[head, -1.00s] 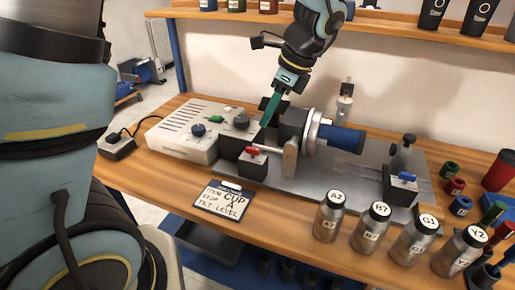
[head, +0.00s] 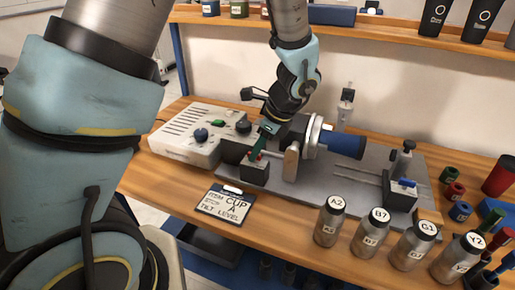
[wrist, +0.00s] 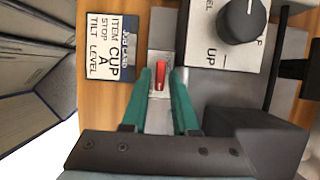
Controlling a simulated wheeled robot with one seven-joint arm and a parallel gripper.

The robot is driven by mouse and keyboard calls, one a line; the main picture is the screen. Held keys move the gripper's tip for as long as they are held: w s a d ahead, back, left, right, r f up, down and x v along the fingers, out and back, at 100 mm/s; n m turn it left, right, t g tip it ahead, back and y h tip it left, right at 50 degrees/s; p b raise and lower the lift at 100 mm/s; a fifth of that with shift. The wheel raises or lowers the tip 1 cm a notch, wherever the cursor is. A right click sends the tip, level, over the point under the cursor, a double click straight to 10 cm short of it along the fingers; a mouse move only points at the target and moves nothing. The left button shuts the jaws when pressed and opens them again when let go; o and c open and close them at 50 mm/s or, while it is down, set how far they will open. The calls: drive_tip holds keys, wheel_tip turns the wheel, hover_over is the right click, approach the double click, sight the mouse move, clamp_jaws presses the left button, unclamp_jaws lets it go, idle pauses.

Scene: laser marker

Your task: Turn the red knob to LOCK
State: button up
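The red knob (wrist: 160,75) is a slim bar on a small grey plate, pointing up and down in the wrist view. It sits on top of a dark block (head: 255,174) at the front of the machine; in the head view my fingers mostly cover it. My gripper (wrist: 162,84) has green fingers, one on each side of the knob, with a visible gap to it. The gripper (head: 256,154) points down at the block in the head view. It is open and holds nothing. No LOCK lettering is readable.
A control box (head: 184,135) with dark knobs stands left of the block. A chuck with a blue cylinder (head: 346,145) is to the right. A second block carries a blue knob (head: 406,183). A lettered sign (head: 224,204) lies in front, and labelled jars (head: 372,233) stand front right.

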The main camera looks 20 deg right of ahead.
clamp_jaws()
idle(0.7)
drive_tip(key=n+p, duration=0.1)
drive_tip(key=n, duration=0.2)
drive_tip(key=shift+w+r+g+y, duration=0.1)
drive_tip(key=shift+w+g+y, duration=0.05)
drive_tip(key=shift+g+y, duration=0.25)
drive_tip(key=n+p, duration=0.1)
drive_tip(key=n+g, duration=0.1)
drive_tip(key=n, duration=0.1)
drive_tip(key=shift+w+d+n+p, duration=0.1)
drive_tip(key=shift+d+n+p, duration=0.05)
drive_tip(key=shift+n+p, duration=0.2)
drive_tip(key=n+g+p, duration=0.1)
drive_tip(key=n+g, duration=0.1)
drive_tip(key=n, duration=0.3)
drive_tip(key=shift+w, duration=0.2)
drive_tip(key=n+g, duration=0.1)
drive_tip(key=n, duration=0.2)
drive_tip(key=n+g+h, duration=0.1)
drive_tip(key=n, duration=0.2)
drive_tip(key=shift+w, duration=0.15)
drive_tip(key=shift+n, duration=0.25)
